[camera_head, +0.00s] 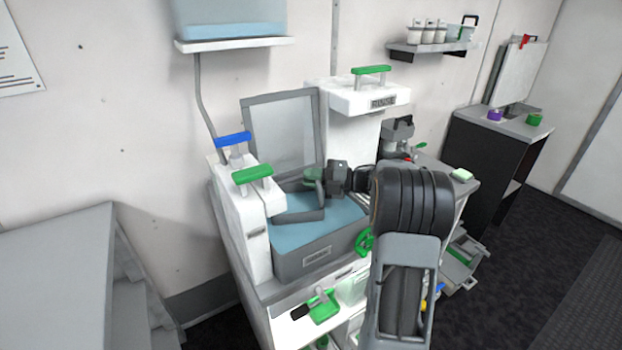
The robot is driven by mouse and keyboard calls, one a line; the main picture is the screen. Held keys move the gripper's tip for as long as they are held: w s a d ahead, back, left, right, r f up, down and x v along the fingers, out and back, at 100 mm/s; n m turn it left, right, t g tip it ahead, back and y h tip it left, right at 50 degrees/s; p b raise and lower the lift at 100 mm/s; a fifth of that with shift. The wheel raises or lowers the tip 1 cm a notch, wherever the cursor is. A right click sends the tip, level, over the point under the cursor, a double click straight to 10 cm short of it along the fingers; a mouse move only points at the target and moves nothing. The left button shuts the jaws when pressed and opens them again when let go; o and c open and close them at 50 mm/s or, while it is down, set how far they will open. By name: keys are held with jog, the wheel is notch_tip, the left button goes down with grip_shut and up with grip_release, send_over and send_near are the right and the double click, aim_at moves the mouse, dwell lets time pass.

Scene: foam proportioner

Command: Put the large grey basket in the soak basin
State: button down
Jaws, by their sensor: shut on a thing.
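The soak basin (310,262) is a grey box filled with blue liquid. Its framed, clear lid (283,135) stands open at the back. The large grey basket (299,215) shows as a dark grey piece low in the basin opening, over the blue surface. Most of its shape is hidden or too small to make out. My gripper (320,188) reaches in from the right over the basin and appears shut on the basket. I cannot tell whether the basket touches the basin floor.
White posts with blue (233,139) and green (253,174) handles stand at the basin's left. A white unit with a green handle (371,70) rises behind it. A green wheel (365,242) is on the right. A lower shelf holds a green item (323,308).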

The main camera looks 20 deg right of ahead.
jog(key=shift+f, duration=0.2)
jog(key=c, duration=1.1)
grip_release()
jog(key=shift+r, duration=0.1)
jog(key=shift+c, duration=0.2)
jog(key=shift+d+r+p, duration=0.15)
jog(key=shift+r+p, duration=0.25)
jog(key=shift+p, duration=0.05)
jog(key=b+v, duration=0.2)
jog(key=v, duration=1)
